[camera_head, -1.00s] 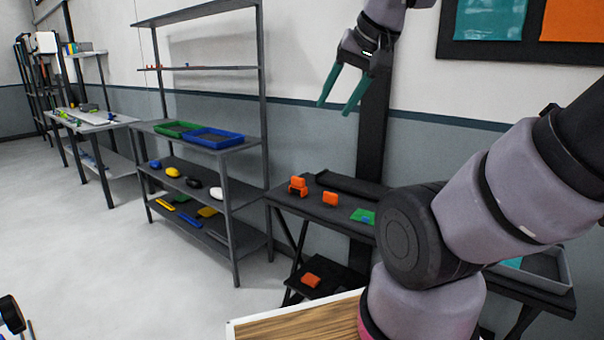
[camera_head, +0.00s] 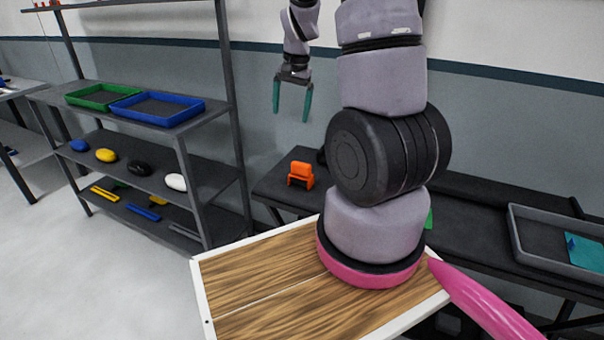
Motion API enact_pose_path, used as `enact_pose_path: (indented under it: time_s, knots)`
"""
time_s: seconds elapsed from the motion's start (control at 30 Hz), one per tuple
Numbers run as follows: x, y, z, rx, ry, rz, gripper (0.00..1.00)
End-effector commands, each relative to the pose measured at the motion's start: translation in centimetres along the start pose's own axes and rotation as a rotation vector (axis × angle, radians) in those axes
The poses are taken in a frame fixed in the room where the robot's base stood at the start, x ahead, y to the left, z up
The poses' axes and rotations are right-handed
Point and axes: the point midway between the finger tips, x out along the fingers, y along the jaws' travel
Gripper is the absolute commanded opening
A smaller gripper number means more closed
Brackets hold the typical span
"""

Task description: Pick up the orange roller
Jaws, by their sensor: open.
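An orange object (camera_head: 301,175), which may be the roller, sits on the dark table (camera_head: 275,188) behind my arm. It has an upper block and a lower part; its exact shape is too small to tell. My gripper (camera_head: 292,115) has two teal fingers that point down, spread apart with nothing between them. It appears above the orange object and a little to its left in the picture, clear of it. My arm hides the middle of the table.
A grey shelf unit stands at left with a green tray (camera_head: 104,96), a blue tray (camera_head: 157,108) and rounded items such as a white one (camera_head: 176,182). A grey tray (camera_head: 530,258) with a teal piece (camera_head: 585,252) lies on the table at right.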

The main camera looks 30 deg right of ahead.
Motion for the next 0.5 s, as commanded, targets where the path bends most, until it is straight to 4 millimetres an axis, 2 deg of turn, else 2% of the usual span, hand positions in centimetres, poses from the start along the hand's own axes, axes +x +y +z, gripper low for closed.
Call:
enact_pose_path:
  time_s: [0.03, 0.1, 0.2, 0.5]
  knots:
    - [2.5, 0.8, -0.7, 0.024, -0.016, 0.038, 1.0]
    - [5.0, 1.6, -1.4, 0.048, -0.024, 0.076, 1.0]
    - [7.7, 2.7, -2.2, 0.074, -0.032, 0.117, 1.0]
    - [12.1, 4.1, -2.5, 0.097, -0.039, 0.155, 1.0]
